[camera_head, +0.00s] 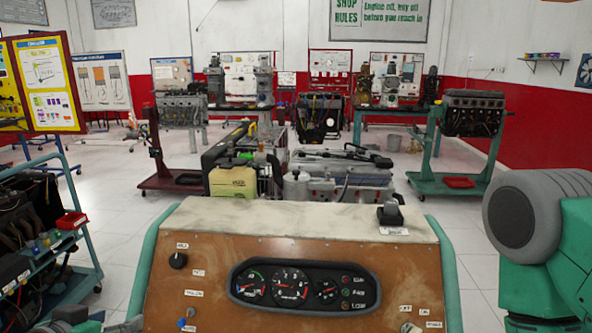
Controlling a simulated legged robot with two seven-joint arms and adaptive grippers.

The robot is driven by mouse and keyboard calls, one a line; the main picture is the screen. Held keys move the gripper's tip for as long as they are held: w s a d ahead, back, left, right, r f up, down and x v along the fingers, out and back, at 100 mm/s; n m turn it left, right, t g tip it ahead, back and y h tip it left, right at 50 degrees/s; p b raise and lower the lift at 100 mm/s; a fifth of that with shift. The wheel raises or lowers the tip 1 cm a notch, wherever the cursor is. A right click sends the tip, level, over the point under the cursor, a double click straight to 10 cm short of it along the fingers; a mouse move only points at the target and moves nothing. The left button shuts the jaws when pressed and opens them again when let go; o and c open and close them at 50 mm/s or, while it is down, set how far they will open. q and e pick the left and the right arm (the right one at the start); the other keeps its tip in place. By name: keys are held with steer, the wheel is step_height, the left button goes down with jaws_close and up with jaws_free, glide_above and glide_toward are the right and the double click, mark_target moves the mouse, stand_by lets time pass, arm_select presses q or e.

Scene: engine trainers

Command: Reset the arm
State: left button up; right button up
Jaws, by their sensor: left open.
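My left gripper (105,322) shows only in part at the bottom left edge of the head view, low beside the left side of the engine trainer's panel. It is open, and I see nothing held in it; most of it is cut off by the frame. My right arm (545,235), with a grey round joint and green links, stands at the right edge. Its gripper is out of view. The engine trainer (215,272) stands right in front of me, with a brown panel, a gauge cluster (303,287) and a black knob (178,260).
The trainer's green tube frame (144,262) borders its panel. An engine with a yellowish tank (233,183) stands behind it. A cart (70,250) stands at the left. Engines on stands (474,115) and workbenches are farther back. White tiled floor is clear at the right (470,235).

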arm_select(q)
steer(key=s+d+f+g+b, duration=0.2)
steer(key=s+f+g+b, duration=0.2)
steer(key=s+f, duration=0.8)
steer(key=s+d+f+g+b, duration=0.2)
steer(key=s+f+g+b, duration=0.2)
steer(key=s+f, duration=0.8)
step_height(320, 180, down, 8)
steer(key=g, duration=0.2)
steer(key=shift+g+y, duration=0.4)
steer(key=shift+w+a, duration=0.1)
steer(key=shift+w, duration=0.1)
